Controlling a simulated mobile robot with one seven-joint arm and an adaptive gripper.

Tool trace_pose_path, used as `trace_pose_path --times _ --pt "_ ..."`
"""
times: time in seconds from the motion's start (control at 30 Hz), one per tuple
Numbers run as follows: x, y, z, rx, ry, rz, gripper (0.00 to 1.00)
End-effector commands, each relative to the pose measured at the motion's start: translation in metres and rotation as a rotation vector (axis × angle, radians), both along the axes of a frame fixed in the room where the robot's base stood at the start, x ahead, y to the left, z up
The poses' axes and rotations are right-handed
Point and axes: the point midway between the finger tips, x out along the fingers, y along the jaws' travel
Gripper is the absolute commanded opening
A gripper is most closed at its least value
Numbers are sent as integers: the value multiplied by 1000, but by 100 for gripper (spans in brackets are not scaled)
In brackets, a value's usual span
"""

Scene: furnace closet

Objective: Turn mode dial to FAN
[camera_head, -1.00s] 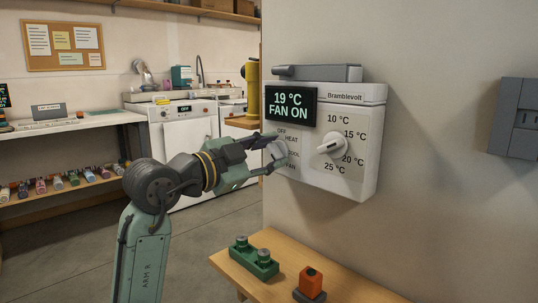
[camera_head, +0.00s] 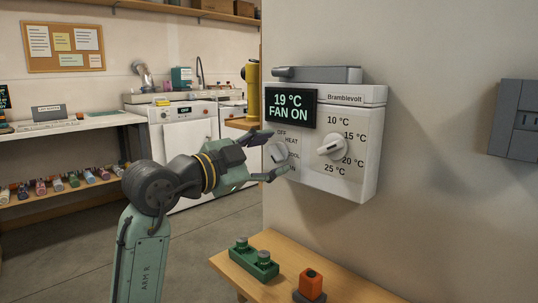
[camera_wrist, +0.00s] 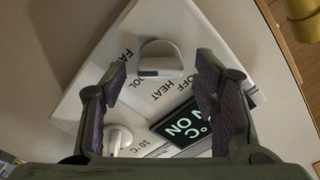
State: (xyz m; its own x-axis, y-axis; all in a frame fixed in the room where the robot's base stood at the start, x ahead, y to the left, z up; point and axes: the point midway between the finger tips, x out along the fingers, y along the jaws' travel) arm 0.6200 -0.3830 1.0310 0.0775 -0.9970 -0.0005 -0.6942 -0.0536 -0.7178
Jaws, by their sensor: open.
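The white thermostat box (camera_head: 350,184) is on the wall. Its dark display (camera_head: 290,107) reads 19 °C, FAN ON. The grey mode dial (camera_head: 279,153) is at its lower left, with OFF, HEAT, COOL and FAN labels, partly covered in the head view. My gripper (camera_head: 274,155) is open in front of this dial, with a finger above and one below. In the wrist view the mode dial (camera_wrist: 160,60) stands between the spread fingers, with gaps on both sides. Which label its pointer meets is hard to tell. The temperature dial (camera_head: 332,147) is to the right.
A wooden bench (camera_head: 284,284) below holds a green block with two knobs (camera_head: 254,258) and an orange-and-grey device (camera_head: 310,284). A grey switch panel (camera_head: 513,119) is on the wall at right. A yellow cylinder (camera_head: 252,90) stands behind the wall edge.

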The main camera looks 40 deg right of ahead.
Motion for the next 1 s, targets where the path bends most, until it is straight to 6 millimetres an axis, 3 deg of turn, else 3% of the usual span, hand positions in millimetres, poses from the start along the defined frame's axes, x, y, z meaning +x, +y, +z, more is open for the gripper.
trace_pose_path --times 0.17,0.4,0.6,0.77,1.0 --pt "0 23 0 -1 -1 4 55" --pt "-4 74 0 -2 -1 5 55" --pt "-7 106 0 -1 0 3 55" --pt "-9 117 0 -1 0 2 55" --pt "-9 119 0 -1 0 1 55"
